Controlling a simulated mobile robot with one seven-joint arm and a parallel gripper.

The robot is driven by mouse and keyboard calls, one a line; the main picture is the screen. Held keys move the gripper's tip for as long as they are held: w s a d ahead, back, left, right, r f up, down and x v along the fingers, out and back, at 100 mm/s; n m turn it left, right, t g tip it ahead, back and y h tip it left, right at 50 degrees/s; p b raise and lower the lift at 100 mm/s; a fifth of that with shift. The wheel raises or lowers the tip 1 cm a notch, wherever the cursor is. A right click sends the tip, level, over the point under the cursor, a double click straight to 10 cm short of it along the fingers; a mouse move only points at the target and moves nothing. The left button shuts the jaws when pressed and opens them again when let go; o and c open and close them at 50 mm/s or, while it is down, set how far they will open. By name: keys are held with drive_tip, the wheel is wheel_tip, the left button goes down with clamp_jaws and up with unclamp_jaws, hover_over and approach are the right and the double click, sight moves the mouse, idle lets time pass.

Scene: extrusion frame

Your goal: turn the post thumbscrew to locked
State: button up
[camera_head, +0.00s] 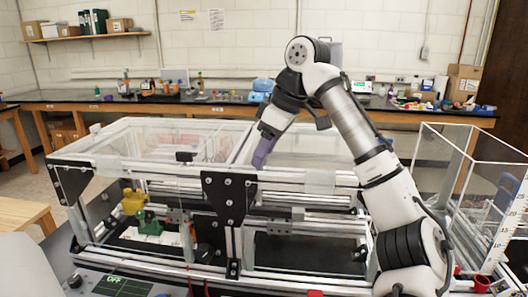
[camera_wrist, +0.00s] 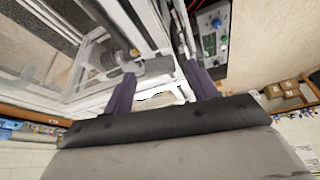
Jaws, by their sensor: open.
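My gripper (camera_head: 262,152) hangs over the middle of the extrusion frame (camera_head: 120,122), fingers pointing down, by the clear top panels. In the wrist view its two purple fingers (camera_wrist: 160,86) are wide apart with nothing held between them. I cannot tell for sure which part is the post thumbscrew. A yellow part (camera_head: 133,201) and a green part (camera_head: 150,223) sit inside the left bay. The wrist view shows a small yellowish end piece (camera_wrist: 135,53) beyond the left finger.
A display reading OFF (camera_head: 122,286) is at front left. A clear tank (camera_head: 470,185) stands at right, and a red cup (camera_head: 480,284) at lower right. A cluttered bench (camera_head: 230,97) runs behind.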

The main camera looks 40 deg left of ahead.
drive_tip(key=shift+s+a+f, duration=0.1)
drive_tip(key=shift+a+f, duration=0.1)
drive_tip(key=shift+f, duration=0.3)
drive_tip(key=c, duration=1)
